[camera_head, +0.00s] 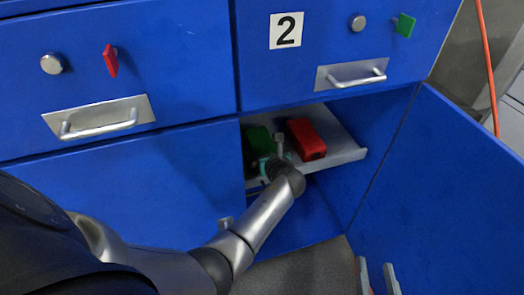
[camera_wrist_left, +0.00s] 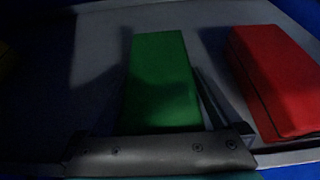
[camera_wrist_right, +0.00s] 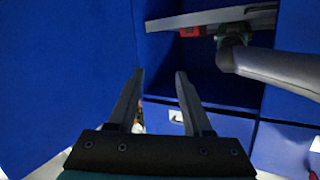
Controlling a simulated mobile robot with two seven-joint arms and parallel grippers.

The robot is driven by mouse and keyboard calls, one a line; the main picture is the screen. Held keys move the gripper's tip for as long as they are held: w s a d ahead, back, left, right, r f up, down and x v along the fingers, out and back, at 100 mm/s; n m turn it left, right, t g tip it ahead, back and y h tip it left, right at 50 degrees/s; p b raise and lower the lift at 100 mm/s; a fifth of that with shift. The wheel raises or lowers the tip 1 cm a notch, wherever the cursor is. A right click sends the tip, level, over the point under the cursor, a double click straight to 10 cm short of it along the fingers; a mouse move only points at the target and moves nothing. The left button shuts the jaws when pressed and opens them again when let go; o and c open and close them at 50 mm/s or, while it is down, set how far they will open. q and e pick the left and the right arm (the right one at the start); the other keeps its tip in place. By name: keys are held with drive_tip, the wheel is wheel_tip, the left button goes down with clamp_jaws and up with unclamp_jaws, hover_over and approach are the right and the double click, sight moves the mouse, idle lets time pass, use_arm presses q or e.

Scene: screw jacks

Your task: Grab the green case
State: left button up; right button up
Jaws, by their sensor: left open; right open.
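The green case (camera_head: 258,140) lies on a grey shelf (camera_head: 340,152) inside the open blue cabinet, partly hidden by my left gripper (camera_head: 274,156). In the left wrist view the green case (camera_wrist_left: 163,75) is straight ahead of my open left gripper (camera_wrist_left: 160,110). One finger shows along its right side; the other is hard to make out in the dark. I cannot tell whether the fingers touch it. My right gripper (camera_head: 376,278) is open and empty, low in front of the cabinet; its two fingers (camera_wrist_right: 160,75) stand apart in the right wrist view.
A red case (camera_head: 306,140) lies right of the green case on the same shelf, also seen in the left wrist view (camera_wrist_left: 272,80). The open blue door (camera_head: 440,190) stands on the right. Drawers with metal handles (camera_head: 352,78) are above the opening.

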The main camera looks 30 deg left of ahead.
use_arm(q)
drive_tip(key=shift+w+a+f, duration=0.2)
drive_tip(key=shift+w+a, duration=0.1)
drive_tip(key=shift+a, duration=0.1)
use_arm(e)
drive_tip(key=shift+s+a+r+t, duration=0.35)
drive_tip(key=shift+r+t, duration=0.1)
drive_tip(key=shift+t, duration=0.25)
use_arm(q)
clamp_jaws()
drive_tip(key=shift+r, duration=0.1)
